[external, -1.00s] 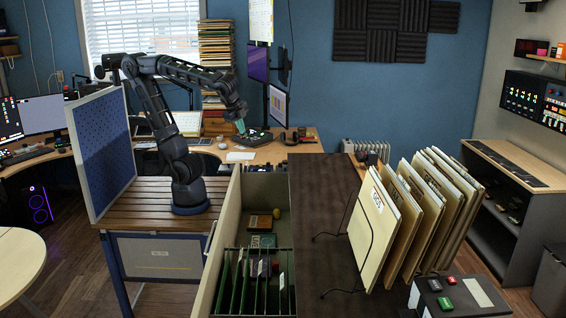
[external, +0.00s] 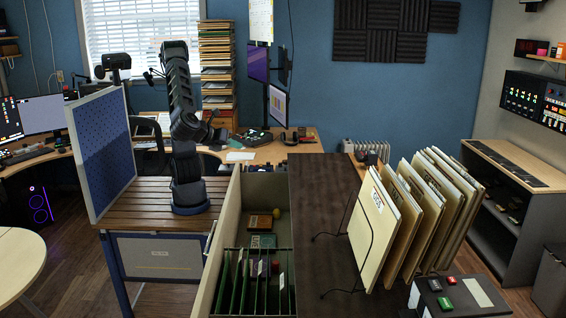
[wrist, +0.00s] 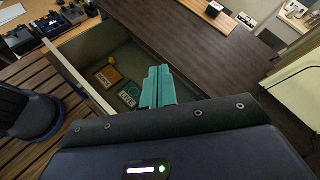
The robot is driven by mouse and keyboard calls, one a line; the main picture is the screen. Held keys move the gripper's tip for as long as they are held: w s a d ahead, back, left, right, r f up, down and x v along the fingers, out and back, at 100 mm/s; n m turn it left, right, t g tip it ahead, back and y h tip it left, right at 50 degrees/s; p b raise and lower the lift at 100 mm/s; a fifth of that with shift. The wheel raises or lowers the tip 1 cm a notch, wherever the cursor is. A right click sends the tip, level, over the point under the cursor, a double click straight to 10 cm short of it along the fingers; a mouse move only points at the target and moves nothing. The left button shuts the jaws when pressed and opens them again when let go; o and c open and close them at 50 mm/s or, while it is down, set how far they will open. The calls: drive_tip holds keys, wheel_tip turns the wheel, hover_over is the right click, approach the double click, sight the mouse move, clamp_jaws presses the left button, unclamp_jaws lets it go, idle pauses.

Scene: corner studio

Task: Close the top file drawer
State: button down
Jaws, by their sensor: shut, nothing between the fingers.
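The top file drawer (external: 228,225) is pulled open toward my base, its pale front panel beside the slatted platform. Green hanging files and small boxes lie inside. The wrist view also shows the open drawer (wrist: 78,78), with a yellow item and boxes at its far end. My gripper (wrist: 158,88) has its teal fingers together and empty, pointing over the drawer interior in that view. They appear above the drawer and apart from its front panel. In the external view my folded wrist is left of the drawer's far end, and the fingertips are hard to make out.
The dark cabinet top (external: 318,205) lies right of the drawer and carries a wire rack of upright folders (external: 372,225). A slatted wooden platform (external: 140,205) bears my base, with a blue pegboard (external: 103,150) at its left. A desk stands behind.

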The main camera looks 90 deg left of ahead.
drive_tip(key=s+d+f+m+t+h, duration=0.2)
drive_tip(key=s+d+m+t+h, duration=0.3)
drive_tip(key=s+d, duration=0.7)
drive_tip(key=s+d+f+m+t+h, duration=0.1)
drive_tip(key=s+d+m+t+h, duration=0.15)
drive_tip(key=s+d+m, duration=0.75)
wheel_tip(320, 180, down, 41)
drive_tip(key=s+d+n, duration=0.2)
drive_tip(key=d+n, duration=0.1)
drive_tip(key=w, duration=1.4)
drive_tip(key=shift+a+t, duration=0.2)
drive_tip(key=shift+t, duration=0.15)
drive_tip(key=w, duration=2.8)
drive_tip(key=shift+w+r, duration=0.15)
drive_tip(key=shift+w, duration=0.25)
